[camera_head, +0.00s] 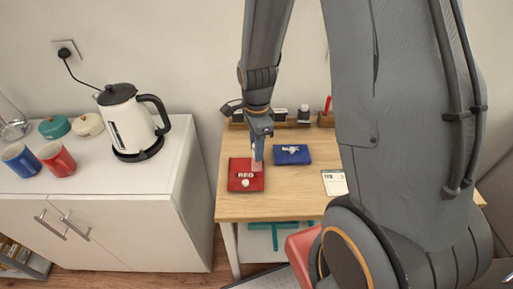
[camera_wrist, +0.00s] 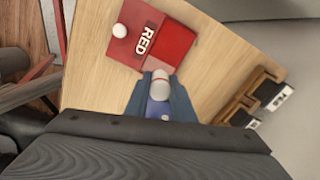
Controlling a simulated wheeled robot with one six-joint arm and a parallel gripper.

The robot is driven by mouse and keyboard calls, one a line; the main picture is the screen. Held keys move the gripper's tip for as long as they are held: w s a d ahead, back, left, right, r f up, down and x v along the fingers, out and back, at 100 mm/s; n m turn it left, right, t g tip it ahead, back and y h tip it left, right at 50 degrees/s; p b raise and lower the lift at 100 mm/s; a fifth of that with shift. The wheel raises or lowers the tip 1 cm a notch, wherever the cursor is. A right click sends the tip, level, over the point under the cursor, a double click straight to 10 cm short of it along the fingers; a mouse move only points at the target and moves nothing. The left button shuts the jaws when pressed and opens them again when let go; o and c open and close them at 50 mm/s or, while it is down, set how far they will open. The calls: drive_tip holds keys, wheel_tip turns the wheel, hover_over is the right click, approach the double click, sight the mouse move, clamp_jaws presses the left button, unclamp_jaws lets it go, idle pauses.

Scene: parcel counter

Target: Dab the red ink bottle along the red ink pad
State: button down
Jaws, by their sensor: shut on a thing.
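The red ink pad (camera_head: 234,182) lies on the wooden table at its left side. Its white RED label and small white knob show in the wrist view, where the pad (camera_wrist: 174,44) is just beyond my fingertips. My gripper (camera_head: 257,155) points down at the pad's far right part. It is shut on the red ink bottle (camera_wrist: 160,83), a small whitish bottle with a red band, held between the two fingers (camera_wrist: 161,88). In the head view the bottle (camera_head: 257,166) is a pinkish shape over the pad. I cannot tell whether it touches the pad.
A blue ink pad (camera_head: 300,158) lies right of the red one. A white card (camera_head: 335,183) lies further right. A wooden rack (camera_head: 290,122) with dark items stands along the back wall. A white cabinet (camera_head: 150,185) with a kettle (camera_head: 127,117) and mugs stands left.

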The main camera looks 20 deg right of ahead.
drive_tip(key=shift+f, duration=0.55)
idle(2.5)
drive_tip(key=shift+r, duration=0.1)
drive_tip(key=shift+r+p, duration=1.4)
drive_tip(key=shift+r, duration=0.1)
drive_tip(key=shift+r+p, duration=1.7)
drive_tip(key=shift+r, duration=0.3)
